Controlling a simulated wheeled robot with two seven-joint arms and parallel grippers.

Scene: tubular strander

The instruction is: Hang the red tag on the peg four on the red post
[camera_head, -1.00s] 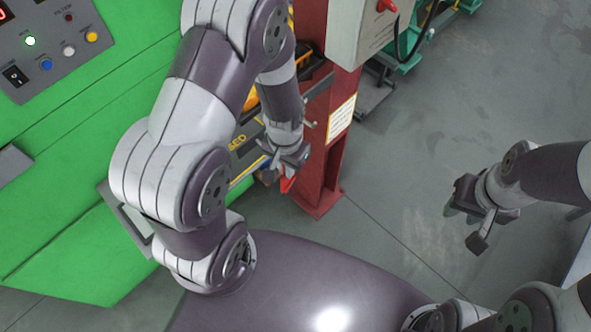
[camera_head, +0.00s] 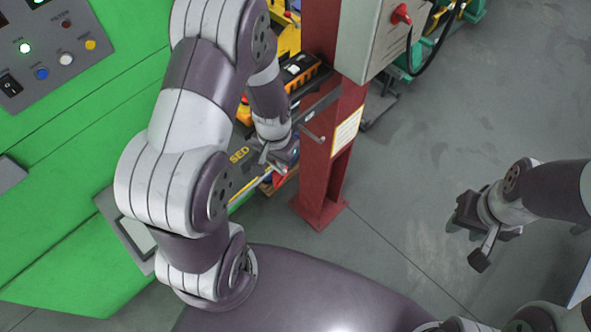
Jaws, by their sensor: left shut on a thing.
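The red post (camera_head: 322,190) stands in the middle of the camera_head view, on a red base plate on the floor. A grey peg (camera_head: 312,134) sticks out from its left side; I cannot read any peg number. My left gripper (camera_head: 277,166) is just left of the post, below that peg, and shut on the red tag (camera_head: 281,180). Only a small red part of the tag shows below the fingers. The tag is apart from the peg. My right gripper (camera_head: 466,241) is open and empty over the floor at the right, its fingers spread.
A green machine (camera_head: 60,190) with a control panel (camera_head: 45,50) fills the left. A shelf with a yellow-and-black device (camera_head: 298,70) is beside the post. A grey box with a red switch (camera_head: 372,40) is on the post.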

